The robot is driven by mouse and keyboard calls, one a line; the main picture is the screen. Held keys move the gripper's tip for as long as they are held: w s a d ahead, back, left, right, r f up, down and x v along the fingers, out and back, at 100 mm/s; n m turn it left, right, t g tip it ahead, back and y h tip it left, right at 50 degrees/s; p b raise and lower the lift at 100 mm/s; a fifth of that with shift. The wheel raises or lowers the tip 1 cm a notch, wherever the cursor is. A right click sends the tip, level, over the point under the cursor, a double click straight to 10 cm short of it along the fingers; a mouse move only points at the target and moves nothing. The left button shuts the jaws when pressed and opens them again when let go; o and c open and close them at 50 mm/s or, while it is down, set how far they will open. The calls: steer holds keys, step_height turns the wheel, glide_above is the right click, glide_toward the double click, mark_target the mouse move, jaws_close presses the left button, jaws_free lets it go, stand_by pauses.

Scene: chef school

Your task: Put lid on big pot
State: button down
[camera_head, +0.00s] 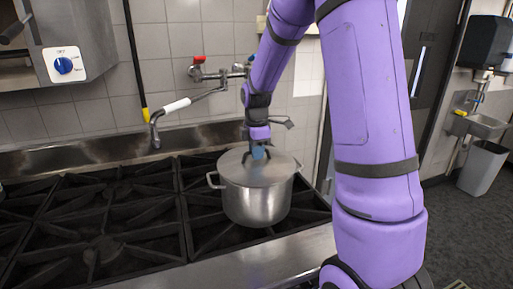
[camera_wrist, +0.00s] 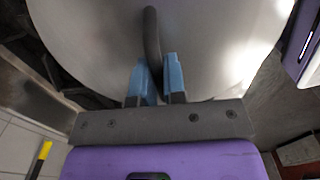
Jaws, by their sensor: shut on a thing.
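The big pot (camera_head: 256,203) is a steel pot with two side handles, standing on the right part of the black stove grate. The round steel lid (camera_head: 262,172) is at the top of the pot, over its opening. Whether it is fully seated all round I cannot tell. My gripper (camera_head: 258,153) is above the lid. In the wrist view my gripper (camera_wrist: 159,80) has its blue fingers shut on the dark curved handle of the lid (camera_wrist: 90,40). The lid hides the pot in the wrist view.
The black stove grates (camera_head: 95,230) to the left are empty. A tap (camera_head: 172,108) reaches out from the tiled wall behind the stove. The steel front edge (camera_head: 240,262) of the stove is clear. A grey bin (camera_head: 483,168) stands at the far right.

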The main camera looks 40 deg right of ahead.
steer(key=shift+f, duration=0.15)
steer(key=c, duration=1.1)
jaws_free()
step_height(320, 180, up, 10)
steer(key=shift+r, duration=0.45)
steer(key=shift+s, duration=0.1)
